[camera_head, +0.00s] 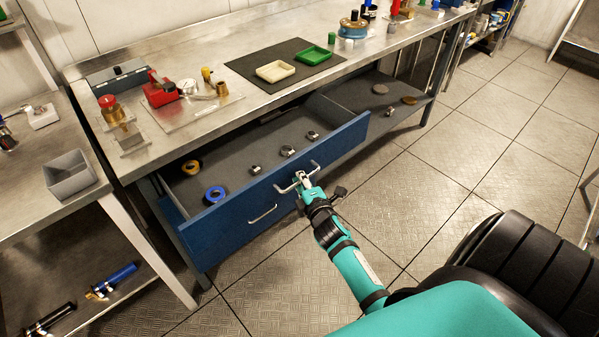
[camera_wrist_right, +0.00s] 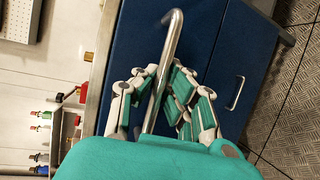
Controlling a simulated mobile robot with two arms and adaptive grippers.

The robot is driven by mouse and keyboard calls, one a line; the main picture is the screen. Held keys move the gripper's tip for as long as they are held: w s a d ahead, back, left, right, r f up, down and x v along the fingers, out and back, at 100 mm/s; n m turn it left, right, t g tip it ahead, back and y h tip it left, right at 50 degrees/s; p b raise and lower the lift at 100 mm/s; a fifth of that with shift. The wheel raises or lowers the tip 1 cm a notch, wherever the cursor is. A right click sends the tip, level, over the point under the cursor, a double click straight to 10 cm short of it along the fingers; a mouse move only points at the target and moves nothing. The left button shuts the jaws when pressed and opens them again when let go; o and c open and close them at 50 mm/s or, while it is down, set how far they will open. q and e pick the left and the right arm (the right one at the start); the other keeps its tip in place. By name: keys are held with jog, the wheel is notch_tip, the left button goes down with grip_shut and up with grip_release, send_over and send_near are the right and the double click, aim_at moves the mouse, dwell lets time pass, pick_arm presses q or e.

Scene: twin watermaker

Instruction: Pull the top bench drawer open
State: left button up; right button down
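The top bench drawer (camera_head: 240,172) has a blue front and stands pulled out from under the steel bench, its grey inside showing. Its metal bar handle (camera_head: 282,188) is on the front. My right gripper (camera_head: 302,180) is at this handle. In the right wrist view the handle (camera_wrist_right: 174,32) runs between the fingers of my right gripper (camera_wrist_right: 163,85), which are closed in on the bar from both sides. The inner ends of the fingers are partly hidden by my teal wrist. My left gripper is not in view.
A side table with a grey bin (camera_head: 70,175) stands at the left. The tiled floor (camera_head: 440,150) to the right is clear.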

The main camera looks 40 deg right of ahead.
jog(key=shift+s, duration=0.15)
jog(key=c, duration=1.4)
grip_release()
jog(key=shift+s, duration=0.15)
jog(key=v, duration=1.1)
jog(key=shift+s+a+r, duration=0.15)
jog(key=shift+s+a, duration=0.05)
jog(key=shift+s, duration=0.15)
